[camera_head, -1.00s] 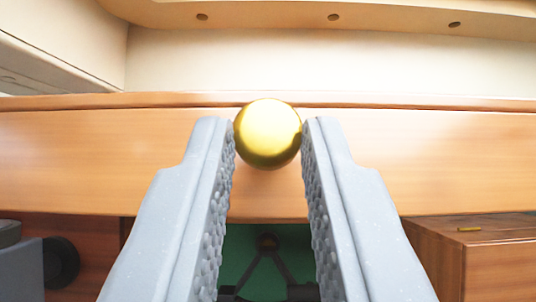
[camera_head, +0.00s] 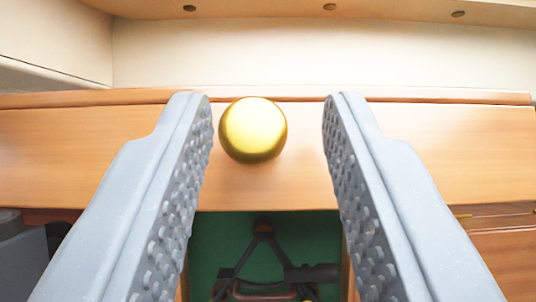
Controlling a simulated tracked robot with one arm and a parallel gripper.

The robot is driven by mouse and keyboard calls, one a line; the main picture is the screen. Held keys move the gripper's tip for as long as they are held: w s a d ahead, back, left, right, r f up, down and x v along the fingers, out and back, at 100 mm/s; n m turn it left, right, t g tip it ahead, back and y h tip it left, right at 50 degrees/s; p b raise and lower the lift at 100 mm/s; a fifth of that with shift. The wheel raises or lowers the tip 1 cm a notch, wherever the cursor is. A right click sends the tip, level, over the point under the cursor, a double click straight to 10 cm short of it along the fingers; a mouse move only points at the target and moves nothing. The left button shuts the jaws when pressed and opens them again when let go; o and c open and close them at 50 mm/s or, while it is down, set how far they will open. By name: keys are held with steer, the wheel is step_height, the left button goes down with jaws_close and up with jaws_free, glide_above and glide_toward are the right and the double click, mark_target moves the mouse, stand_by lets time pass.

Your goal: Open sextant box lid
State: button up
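A round gold knob (camera_head: 253,130) sits on a wide wooden panel (camera_head: 420,155), which I take to be the sextant box lid. Below the panel's lower edge is a green-lined space (camera_head: 209,240) with a dark sextant frame (camera_head: 264,240) in it. My gripper (camera_head: 268,105) is open, one finger on each side of the knob. Both fingers stand clear of it in the picture, with the wider gap on the right. The fingers hide parts of the panel and of the space below.
A pale wall (camera_head: 320,55) runs behind the panel, under a wooden ledge (camera_head: 400,10) with round fittings. A wooden block or drawer front (camera_head: 505,255) stands at the lower right. A dark grey object (camera_head: 22,250) is at the lower left.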

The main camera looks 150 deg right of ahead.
steer(key=shift+o, duration=0.5)
steer(key=shift+w+f, duration=0.25)
steer(key=shift+s+a+r, duration=0.1)
steer(key=shift+s+a, duration=0.05)
steer(key=shift+s, duration=0.15)
steer(key=b+v, duration=0.2)
steer(key=v, duration=1.1)
steer(key=shift+s+r, duration=0.15)
steer(key=shift+r, duration=0.1)
